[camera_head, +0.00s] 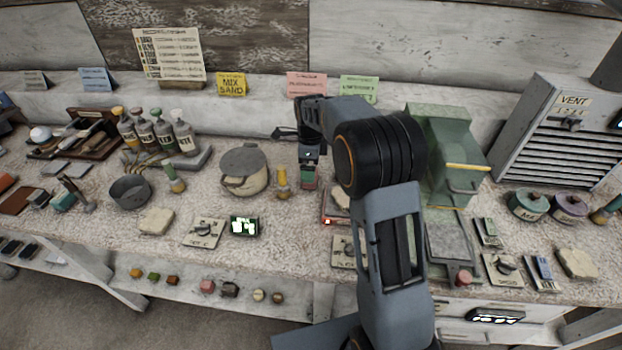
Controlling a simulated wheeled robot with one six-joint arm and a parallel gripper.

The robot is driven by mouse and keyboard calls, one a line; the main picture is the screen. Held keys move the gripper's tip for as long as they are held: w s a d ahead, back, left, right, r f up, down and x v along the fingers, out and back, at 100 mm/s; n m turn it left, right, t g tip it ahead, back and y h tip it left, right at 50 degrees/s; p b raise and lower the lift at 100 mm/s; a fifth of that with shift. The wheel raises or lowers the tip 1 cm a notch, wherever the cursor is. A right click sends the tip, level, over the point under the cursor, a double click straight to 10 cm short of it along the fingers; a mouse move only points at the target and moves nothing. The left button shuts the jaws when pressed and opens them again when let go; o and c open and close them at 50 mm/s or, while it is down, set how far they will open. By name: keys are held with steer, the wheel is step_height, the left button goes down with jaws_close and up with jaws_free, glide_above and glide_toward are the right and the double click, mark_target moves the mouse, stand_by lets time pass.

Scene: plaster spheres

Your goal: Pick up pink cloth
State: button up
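I cannot make out a clearly pink cloth on the bench. Pale, cloth-like pads lie at the front left (157,221) and far right (577,263); both look beige. Another pale piece (341,200) sits on a red-edged item just right of my gripper, partly hidden by my arm. My gripper (308,180) points down over the middle of the bench, between a yellow-handled brush and the red-edged item. Its fingers are small and dark here, so I cannot tell whether they are open or hold anything.
A lidded pot (245,170) and a yellow-handled brush (282,184) stand left of my gripper. A green machine (450,150) and a grey vent box (560,130) stand to the right. A pink card (307,84) stands behind. Small clear patches lie along the front.

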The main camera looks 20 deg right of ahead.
steer(key=shift+w+f, duration=0.15)
steer(key=shift+f, duration=2.45)
steer(key=shift+c, duration=0.3)
steer(key=c, duration=0.9)
steer(key=shift+o, duration=0.2)
steer(key=shift+r, duration=0.1)
